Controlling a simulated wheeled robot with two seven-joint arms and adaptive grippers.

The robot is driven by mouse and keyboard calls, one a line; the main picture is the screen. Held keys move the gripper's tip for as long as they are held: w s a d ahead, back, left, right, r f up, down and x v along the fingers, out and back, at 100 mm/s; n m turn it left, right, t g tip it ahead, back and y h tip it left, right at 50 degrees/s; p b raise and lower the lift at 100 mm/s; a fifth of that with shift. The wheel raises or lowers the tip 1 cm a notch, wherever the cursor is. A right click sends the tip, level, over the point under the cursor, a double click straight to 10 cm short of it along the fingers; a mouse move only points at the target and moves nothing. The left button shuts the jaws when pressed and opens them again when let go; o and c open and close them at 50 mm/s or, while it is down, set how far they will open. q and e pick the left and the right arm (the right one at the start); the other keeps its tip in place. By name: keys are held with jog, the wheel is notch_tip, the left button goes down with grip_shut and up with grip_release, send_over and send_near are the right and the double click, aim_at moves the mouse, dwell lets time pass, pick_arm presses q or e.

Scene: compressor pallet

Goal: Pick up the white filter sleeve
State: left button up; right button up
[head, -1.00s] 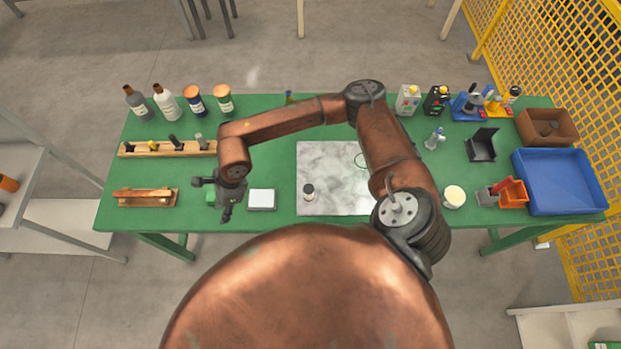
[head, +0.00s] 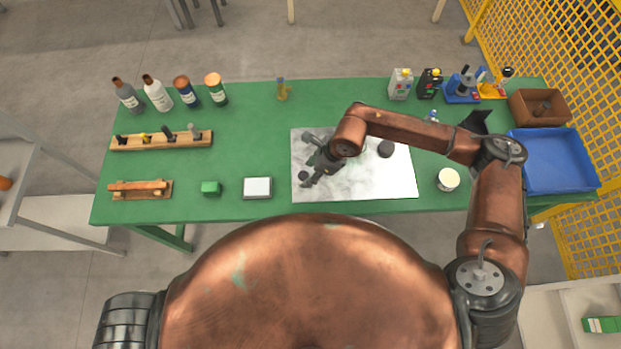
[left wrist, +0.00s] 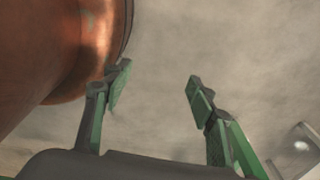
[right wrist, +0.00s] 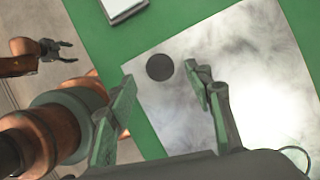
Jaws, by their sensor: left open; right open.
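On the marble-patterned sheet (head: 400,183), a small piece with a dark round top (head: 303,175) stands near the left edge. It also shows from above in the right wrist view (right wrist: 160,67), where its sides are hidden, so I cannot tell from now alone whether it is the white sleeve. My right gripper (head: 312,160) is open over the sheet's left part. In the right wrist view its fingertips (right wrist: 160,82) lie either side of the dark top, nothing gripped. My left gripper (left wrist: 155,75) is open and empty, away from the table over the floor.
A dark round piece (head: 386,149) lies on the sheet under my right arm. A cream-topped pot (head: 448,179) stands at right, the blue tray (head: 555,160) beyond. The back middle is mostly clear.

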aim_at(305, 176)
jog(key=x, duration=0.6)
jog(key=shift+w+a+f+p, duration=0.1)
jog(key=shift+w+f+p, duration=0.05)
jog(key=shift+f+p, duration=0.15)
jog(key=shift+r, duration=0.1)
jog(key=c, duration=1.2)
jog(key=shift+o, duration=0.2)
